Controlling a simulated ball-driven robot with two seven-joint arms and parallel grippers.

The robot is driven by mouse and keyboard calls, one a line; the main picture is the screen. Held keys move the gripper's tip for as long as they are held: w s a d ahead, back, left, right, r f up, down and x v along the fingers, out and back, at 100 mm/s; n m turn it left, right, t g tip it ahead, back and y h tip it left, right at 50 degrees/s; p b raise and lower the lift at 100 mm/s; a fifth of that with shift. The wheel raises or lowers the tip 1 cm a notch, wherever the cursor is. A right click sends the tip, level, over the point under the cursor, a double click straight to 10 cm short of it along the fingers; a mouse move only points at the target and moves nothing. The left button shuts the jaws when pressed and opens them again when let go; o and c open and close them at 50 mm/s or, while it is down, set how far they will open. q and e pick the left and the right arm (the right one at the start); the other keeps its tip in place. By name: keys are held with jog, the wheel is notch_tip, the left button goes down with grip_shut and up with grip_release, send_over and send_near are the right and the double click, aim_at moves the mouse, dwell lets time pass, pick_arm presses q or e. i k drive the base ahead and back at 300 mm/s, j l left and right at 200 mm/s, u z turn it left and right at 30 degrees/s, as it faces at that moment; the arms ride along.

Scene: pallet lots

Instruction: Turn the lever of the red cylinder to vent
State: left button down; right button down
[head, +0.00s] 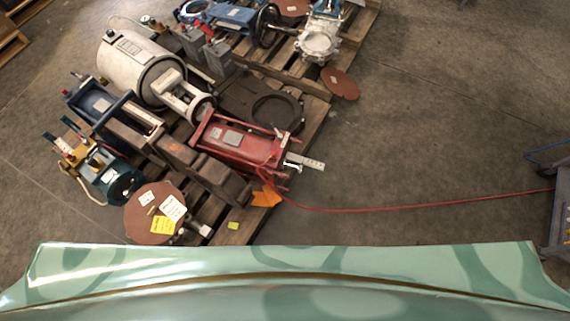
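The red cylinder (238,143) lies on a wooden pallet near the middle of the head view, tilted down to the right. A metal bracket or plate (304,161) sticks out from its right end. A red hose (400,208) runs from that end across the floor to the right. An orange tag (266,196) lies just below the end. The lever is too small to make out clearly, and its position cannot be told. Neither of my grippers is in view.
The pallet (240,232) also holds a white cylinder (128,62), a blue cylinder (95,102), a teal one (118,180) and brown discs (150,222). A cart (560,215) stands at the right edge. The concrete floor (430,130) right of the pallet is open except for the hose.

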aim_at(280, 137)
jog(key=i+l+u, duration=0.55)
jog(key=l, duration=0.15)
jog(key=l+u, duration=0.25)
jog(key=i+l, duration=0.05)
jog(key=l, duration=0.05)
